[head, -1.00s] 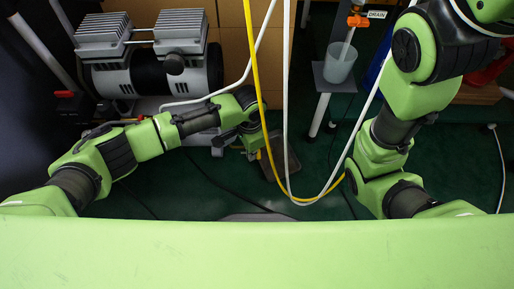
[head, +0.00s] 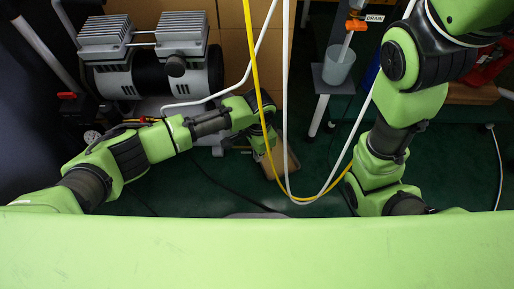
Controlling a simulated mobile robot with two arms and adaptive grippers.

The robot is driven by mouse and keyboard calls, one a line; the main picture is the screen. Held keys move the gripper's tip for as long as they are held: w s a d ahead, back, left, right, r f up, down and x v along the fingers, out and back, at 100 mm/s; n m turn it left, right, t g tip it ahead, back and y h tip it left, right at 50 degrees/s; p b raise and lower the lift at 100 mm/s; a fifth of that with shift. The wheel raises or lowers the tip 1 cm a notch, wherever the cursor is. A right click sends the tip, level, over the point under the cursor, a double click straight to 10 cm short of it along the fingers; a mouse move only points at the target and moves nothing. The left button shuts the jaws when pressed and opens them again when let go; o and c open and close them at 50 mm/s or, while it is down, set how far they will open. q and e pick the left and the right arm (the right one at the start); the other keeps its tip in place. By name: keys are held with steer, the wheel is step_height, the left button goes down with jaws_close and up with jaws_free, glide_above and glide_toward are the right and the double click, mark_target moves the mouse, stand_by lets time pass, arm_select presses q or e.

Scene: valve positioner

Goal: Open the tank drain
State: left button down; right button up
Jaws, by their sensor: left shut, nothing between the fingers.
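The tank drain has an orange valve handle (head: 355,25) beside a small DRAIN label (head: 374,18) at the top of the head view, right of centre. A translucent cup (head: 338,66) stands below it, with a pale tube running down into it. My left gripper (head: 264,148) is low near the floor at centre, shut and empty, well to the left of and below the drain. Its fingertips are small and partly hidden by the hoses. My right arm rises along the right side and leaves the picture at the top right; its gripper is out of view.
A compressor (head: 150,60) stands at the upper left. Yellow (head: 252,50) and white hoses hang in a loop between my arms. A flat brownish plate (head: 288,163) lies by my left gripper. A red object (head: 488,66) is at the right. Green floor shows between.

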arm_select(q)
steer(key=shift+w+d, duration=0.2)
steer(key=shift+d, duration=0.35)
steer(key=shift+w+d, duration=0.15)
steer(key=shift+d, duration=0.35)
steer(key=shift+w+d, duration=0.4)
steer(key=shift+d, duration=0.05)
